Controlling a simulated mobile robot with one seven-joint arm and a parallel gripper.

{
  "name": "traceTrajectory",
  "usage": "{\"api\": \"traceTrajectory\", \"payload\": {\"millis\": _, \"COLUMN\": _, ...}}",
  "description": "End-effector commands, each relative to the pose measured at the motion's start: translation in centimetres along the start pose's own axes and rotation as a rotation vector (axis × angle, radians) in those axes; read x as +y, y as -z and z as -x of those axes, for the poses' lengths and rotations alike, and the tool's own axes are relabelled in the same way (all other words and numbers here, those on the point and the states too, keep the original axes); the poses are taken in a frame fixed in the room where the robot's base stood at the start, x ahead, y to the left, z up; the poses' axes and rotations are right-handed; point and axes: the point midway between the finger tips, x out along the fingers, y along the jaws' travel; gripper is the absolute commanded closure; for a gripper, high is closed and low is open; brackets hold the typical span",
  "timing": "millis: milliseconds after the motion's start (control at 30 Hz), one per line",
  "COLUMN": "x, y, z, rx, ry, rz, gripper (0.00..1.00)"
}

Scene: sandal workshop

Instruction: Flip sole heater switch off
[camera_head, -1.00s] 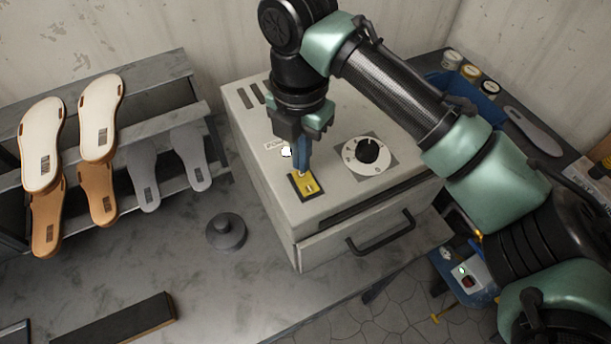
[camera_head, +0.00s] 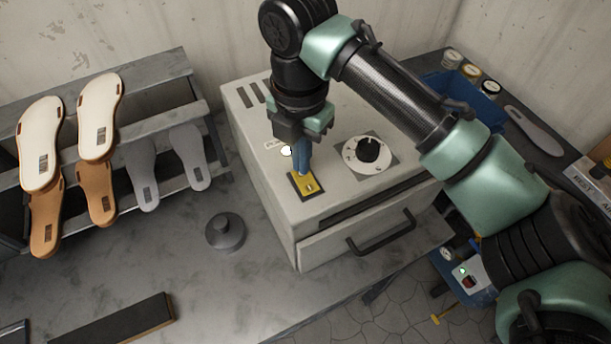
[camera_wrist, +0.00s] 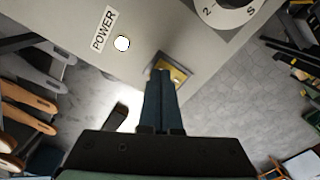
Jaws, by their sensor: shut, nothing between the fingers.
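The sole heater (camera_head: 330,205) is a pale box with a drawer handle on its front, standing on the grey bench. A round lamp (camera_head: 287,151) beside the POWER label looks white, and shows white in the wrist view (camera_wrist: 122,44). My gripper (camera_head: 302,172) points down with its blue fingers closed and empty, their tips at the yellow plate. The fingers hide part of the switch, so its position is unclear.
A black dial (camera_head: 368,150) stands right of the switch on the heater top. A grey round weight (camera_head: 226,232) sits on the bench in front. A blue bin (camera_head: 470,97) is at back right.

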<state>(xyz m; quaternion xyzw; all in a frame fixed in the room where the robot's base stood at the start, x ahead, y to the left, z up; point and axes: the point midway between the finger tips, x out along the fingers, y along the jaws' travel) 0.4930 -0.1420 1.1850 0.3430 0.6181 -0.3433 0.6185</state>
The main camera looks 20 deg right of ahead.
Motion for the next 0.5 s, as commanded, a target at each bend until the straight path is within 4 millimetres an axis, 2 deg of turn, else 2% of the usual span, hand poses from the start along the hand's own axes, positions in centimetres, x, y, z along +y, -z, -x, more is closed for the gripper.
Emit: {"api": "traceTrajectory", "payload": {"millis": 500, "x": 0.0, "y": 0.02, "z": -0.86, "rx": 0.001, "ry": 0.0, "rz": 0.0, "gripper": 1.0}}
